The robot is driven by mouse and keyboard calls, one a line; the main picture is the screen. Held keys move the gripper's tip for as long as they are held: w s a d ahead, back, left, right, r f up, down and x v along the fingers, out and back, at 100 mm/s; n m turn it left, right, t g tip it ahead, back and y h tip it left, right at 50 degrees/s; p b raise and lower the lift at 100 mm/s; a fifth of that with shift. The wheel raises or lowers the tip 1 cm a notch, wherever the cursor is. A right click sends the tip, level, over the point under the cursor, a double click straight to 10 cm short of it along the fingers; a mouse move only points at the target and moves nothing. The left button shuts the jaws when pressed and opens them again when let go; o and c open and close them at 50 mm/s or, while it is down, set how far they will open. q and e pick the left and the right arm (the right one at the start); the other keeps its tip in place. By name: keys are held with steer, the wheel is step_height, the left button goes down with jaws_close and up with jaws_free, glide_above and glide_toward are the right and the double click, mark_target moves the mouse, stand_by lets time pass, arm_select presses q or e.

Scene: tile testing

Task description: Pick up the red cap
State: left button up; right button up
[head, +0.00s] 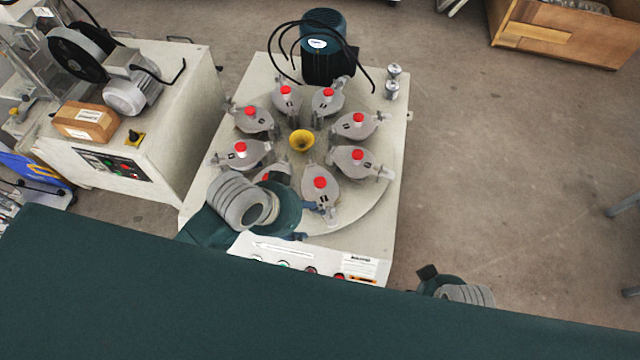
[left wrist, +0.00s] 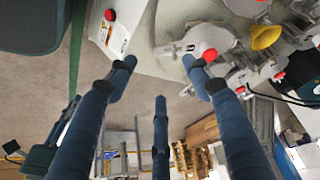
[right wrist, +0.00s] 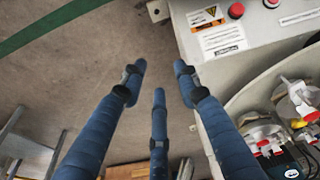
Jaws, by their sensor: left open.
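Several red caps sit on grey lidded pots in a ring on a round plate; I cannot tell which one is meant. The front one (head: 320,182) is in clear view, and the one to its left (head: 265,178) is partly hidden by my left arm. In the left wrist view a red cap (left wrist: 209,55) lies just beyond the right fingertip. My left gripper (left wrist: 160,72) is open and empty beside the front pots; in the head view my arm mostly hides it. My right gripper (right wrist: 158,76) is open and empty, in front of and right of the machine.
A yellow funnel (head: 302,140) stands at the plate's centre. A dark motor (head: 325,45) with cables stands behind. The front control panel (head: 330,265) has buttons and labels. Another machine (head: 130,170) is at left. Floor right of the plate is clear.

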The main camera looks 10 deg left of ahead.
arm_select(q)
steer(key=w+d+m, duration=0.1)
steer(key=w+m, duration=0.1)
steer(key=w, duration=0.4)
steer(key=g, duration=0.1)
glide_toward(319, 182)
arm_select(e)
steer(key=s+f+g, duration=0.1)
steer(key=s+f, duration=0.2)
steer(key=f, duration=0.7)
steer(key=s+f, duration=0.4)
steer(key=f, duration=0.5)
arm_select(q)
steer(key=shift+m, duration=0.4)
steer(key=b+x, duration=0.3)
steer(key=x, duration=0.4)
steer(key=shift+w+d+f, duration=0.1)
steer(key=shift+d+f, duration=0.05)
steer(key=shift+f, duration=0.45)
steer(key=c, duration=0.8)
arm_select(e)
steer(key=w+r, duration=0.5)
steer(key=r, duration=0.3)
steer(key=shift+w+r+t, duration=0.15)
steer(key=shift+w+t, duration=0.15)
steer(key=shift+w, duration=0.1)
